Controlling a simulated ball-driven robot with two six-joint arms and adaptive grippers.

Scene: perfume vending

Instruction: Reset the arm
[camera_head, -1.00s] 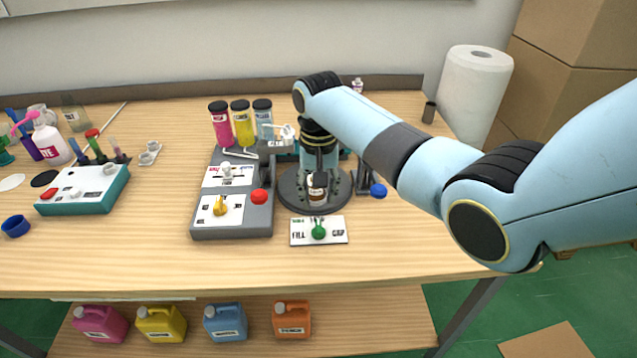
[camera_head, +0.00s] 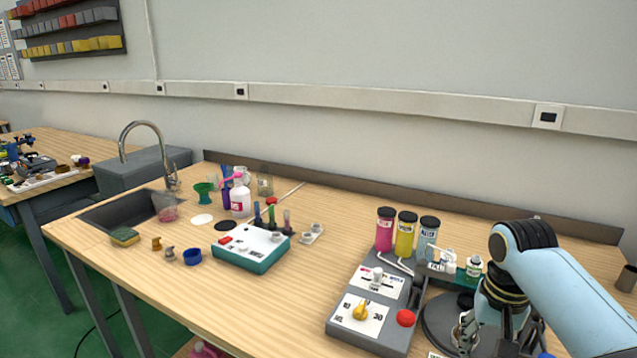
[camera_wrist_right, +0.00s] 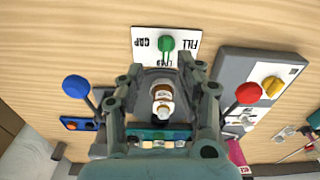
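My right arm comes in at the right of the head view, with its gripper pointing down over the dark round platform (camera_head: 434,318). In the right wrist view my right gripper (camera_wrist_right: 160,68) is open. Its two fingers stand on either side of a small bottle with a white label and brown band (camera_wrist_right: 162,92). Gaps show between the bottle and both fingers. In the head view the gripper end is partly cut off at the bottom edge. My left gripper is not in view.
The grey control box (camera_head: 345,335) with a yellow knob and red button stands left of my right arm. Pink, yellow and blue jars (camera_head: 405,236) stand behind it. A teal-and-white device (camera_head: 250,248), a pump bottle (camera_head: 240,200) and a sink (camera_head: 128,208) lie further left.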

